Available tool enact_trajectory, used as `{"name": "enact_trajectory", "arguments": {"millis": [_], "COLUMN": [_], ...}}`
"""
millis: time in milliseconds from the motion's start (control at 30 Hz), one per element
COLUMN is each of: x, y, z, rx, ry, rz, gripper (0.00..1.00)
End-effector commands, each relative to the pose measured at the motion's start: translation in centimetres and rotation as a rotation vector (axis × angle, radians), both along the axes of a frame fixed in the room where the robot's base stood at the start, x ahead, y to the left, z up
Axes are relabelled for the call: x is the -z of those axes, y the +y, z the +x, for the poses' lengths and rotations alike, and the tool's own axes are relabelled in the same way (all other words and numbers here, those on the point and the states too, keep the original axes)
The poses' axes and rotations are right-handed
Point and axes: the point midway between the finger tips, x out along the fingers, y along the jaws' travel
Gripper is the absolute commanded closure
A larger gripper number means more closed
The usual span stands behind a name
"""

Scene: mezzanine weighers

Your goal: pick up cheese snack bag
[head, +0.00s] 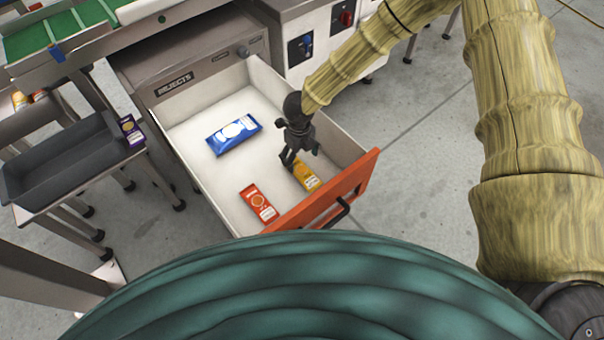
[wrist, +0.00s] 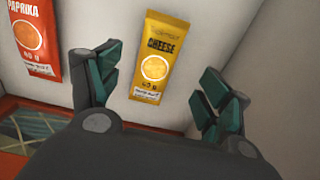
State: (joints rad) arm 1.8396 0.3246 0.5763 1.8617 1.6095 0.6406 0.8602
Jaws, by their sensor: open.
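The yellow cheese snack bag (head: 307,178) lies flat in the open rejects drawer (head: 184,178), near its front right corner. In the wrist view the cheese bag (wrist: 158,62) faces up, its label readable, between and beyond my fingertips. My gripper (head: 290,158) is open and empty, above the bag's upper left end in the head view. In the wrist view my gripper (wrist: 160,90) has its fingers spread to either side of the bag, with no visible contact. The gripper hides part of the bag in the head view.
A red paprika bag (head: 259,204) lies left of the cheese bag. A blue bag (head: 233,134) lies farther back. The drawer's orange front (head: 362,171) and right wall (head: 310,112) stand close to my gripper. A grey tray (head: 60,160) stands outside, left.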

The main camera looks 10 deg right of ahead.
Motion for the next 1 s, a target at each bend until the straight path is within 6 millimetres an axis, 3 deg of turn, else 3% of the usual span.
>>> {"name": "enact_trajectory", "arguments": {"millis": [267,600,900,1000], "x": [2.0,6.1,6.6,6.6], "y": [0.2,0.6,0.6,0.6], "z": [0.0,0.2,0.3,0.3], "rx": [-0.002,-0.001,-0.002,-0.002], "ry": [0.000,-0.001,-0.002,-0.002], "rz": [0.001,0.000,0.001,0.001], "gripper": [0.22,0.22,0.22,0.38]}}
